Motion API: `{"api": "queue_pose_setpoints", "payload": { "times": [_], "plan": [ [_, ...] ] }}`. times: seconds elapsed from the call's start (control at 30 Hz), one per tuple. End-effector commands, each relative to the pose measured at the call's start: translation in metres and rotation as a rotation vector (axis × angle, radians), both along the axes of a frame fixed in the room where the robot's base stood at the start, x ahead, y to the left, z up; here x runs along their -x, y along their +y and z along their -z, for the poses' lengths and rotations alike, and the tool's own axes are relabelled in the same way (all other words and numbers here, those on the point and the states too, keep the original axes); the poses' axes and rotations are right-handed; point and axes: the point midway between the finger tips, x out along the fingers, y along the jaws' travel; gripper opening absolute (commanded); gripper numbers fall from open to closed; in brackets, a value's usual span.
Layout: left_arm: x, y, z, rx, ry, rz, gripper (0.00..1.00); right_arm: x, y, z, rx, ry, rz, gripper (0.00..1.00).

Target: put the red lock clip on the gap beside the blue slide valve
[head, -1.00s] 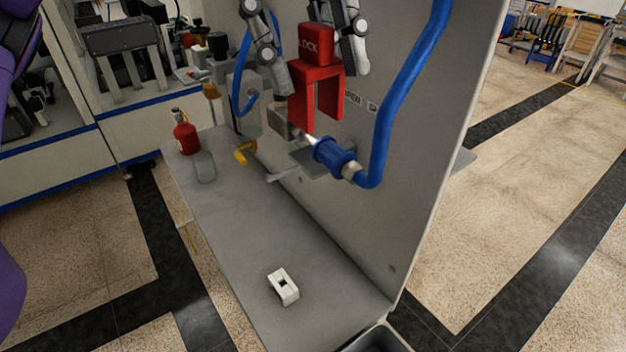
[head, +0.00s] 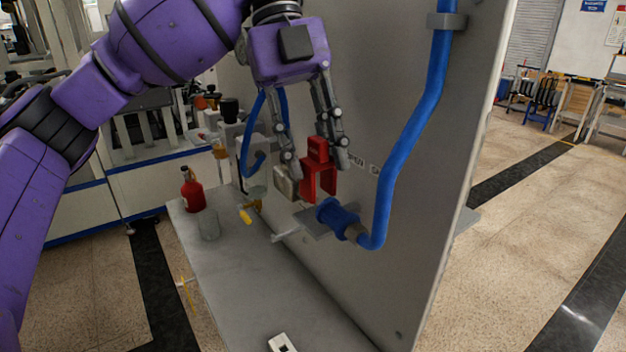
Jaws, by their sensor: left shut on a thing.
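The red lock clip (head: 317,165) is a fork shape with a block top and two legs pointing down. My left gripper (head: 318,158) is shut on its top, fingers pointing down. The blue slide valve (head: 337,215) sits just below and right of the clip, on a grey bracket by the panel. A beige metal fitting (head: 286,184) is left of the clip. The clip's legs cover the gap between fitting and valve, so I cannot tell whether they touch or straddle the pipe there. My right gripper is out of view.
A blue hose (head: 408,135) runs up the grey panel (head: 440,180) from the valve. A red bottle (head: 192,190) and a glass jar (head: 208,226) stand on the grey shelf (head: 250,290). A white slotted block (head: 281,343) lies at its front. The shelf's middle is clear.

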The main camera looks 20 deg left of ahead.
Motion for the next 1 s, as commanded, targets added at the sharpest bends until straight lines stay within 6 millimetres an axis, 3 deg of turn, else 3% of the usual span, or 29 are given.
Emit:
{"api": "queue_pose_setpoints", "payload": {
  "times": [0.17,0.3,0.47,0.83,0.87,1.0],
  "plan": [
    [-0.007,0.002,0.009,0.001,-0.001,0.000,0.01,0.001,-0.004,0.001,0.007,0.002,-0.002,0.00],
    [-0.019,0.006,0.028,-0.002,0.004,-0.002,0.00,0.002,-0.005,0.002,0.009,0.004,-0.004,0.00],
    [-0.017,0.006,0.051,-0.001,0.001,-0.001,0.00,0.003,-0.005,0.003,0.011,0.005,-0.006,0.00],
    [-0.017,0.005,0.054,0.000,-0.002,0.000,0.00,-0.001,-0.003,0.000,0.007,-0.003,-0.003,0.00],
    [-0.017,0.005,0.054,0.000,-0.004,0.000,0.33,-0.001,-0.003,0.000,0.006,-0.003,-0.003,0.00],
    [-0.017,0.005,0.055,0.000,-0.002,0.000,0.50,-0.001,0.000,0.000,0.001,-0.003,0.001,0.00]
  ]
}}
